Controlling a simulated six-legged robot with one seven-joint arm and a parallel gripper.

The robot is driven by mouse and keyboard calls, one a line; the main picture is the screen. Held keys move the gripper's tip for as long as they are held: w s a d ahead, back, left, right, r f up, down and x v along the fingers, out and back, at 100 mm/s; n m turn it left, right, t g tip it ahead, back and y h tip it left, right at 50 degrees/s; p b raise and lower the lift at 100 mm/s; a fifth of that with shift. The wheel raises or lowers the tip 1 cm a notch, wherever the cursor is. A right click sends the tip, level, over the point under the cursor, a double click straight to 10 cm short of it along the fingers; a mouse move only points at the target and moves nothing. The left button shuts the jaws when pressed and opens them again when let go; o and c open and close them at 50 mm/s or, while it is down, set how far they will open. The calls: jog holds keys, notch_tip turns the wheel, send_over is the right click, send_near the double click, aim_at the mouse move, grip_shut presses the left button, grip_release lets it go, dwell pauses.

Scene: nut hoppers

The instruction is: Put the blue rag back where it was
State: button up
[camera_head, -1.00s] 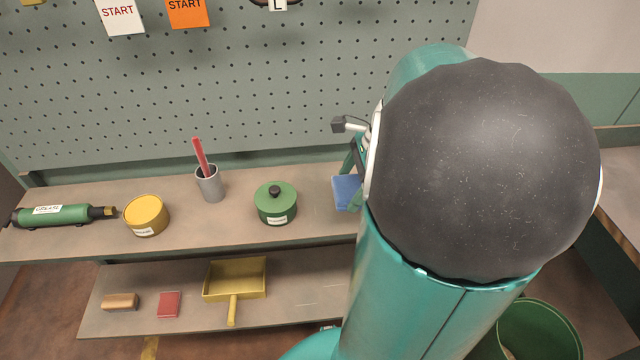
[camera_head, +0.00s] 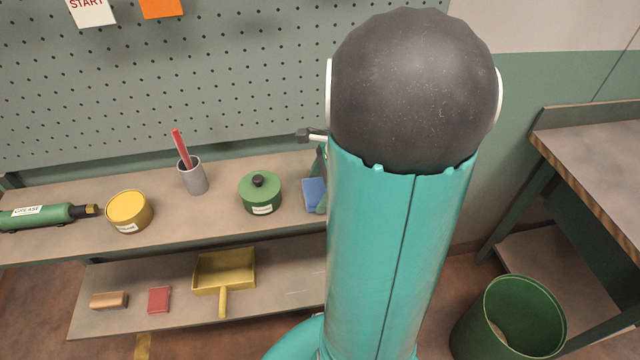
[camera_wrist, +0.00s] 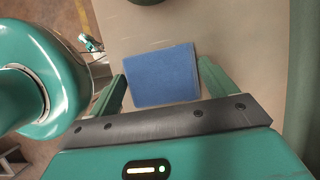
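The blue rag (camera_wrist: 162,76) is a flat square in the wrist view, between the two green fingers of my gripper (camera_wrist: 163,72). The fingers lie close along its left and right edges, and it appears held. In the head view the rag (camera_head: 313,194) shows at the right of the upper shelf (camera_head: 225,215), just right of the green lidded pot (camera_head: 261,193). My arm hides most of the gripper there. I cannot tell whether the rag touches the shelf.
The lower shelf holds a yellow dustpan (camera_head: 224,270), a red block (camera_head: 159,299) and a brown block (camera_head: 109,300). A green bin (camera_head: 510,318) stands right.

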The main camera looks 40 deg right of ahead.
jog(key=shift+o, duration=1.2)
jog(key=shift+r, duration=0.1)
jog(key=v, duration=1.2)
jog(key=s+a+r+n+t+h, duration=0.1)
jog(key=a+r+n+h, duration=0.1)
jog(key=a+n, duration=1)
jog(key=a+r+n+t+h, duration=0.1)
jog(key=a+r+n+t, duration=0.1)
jog(key=a+n, duration=1)
jog(key=a, duration=0.3)
jog(key=shift+s+n+h, duration=0.35)
jog(key=shift+n+h, duration=0.05)
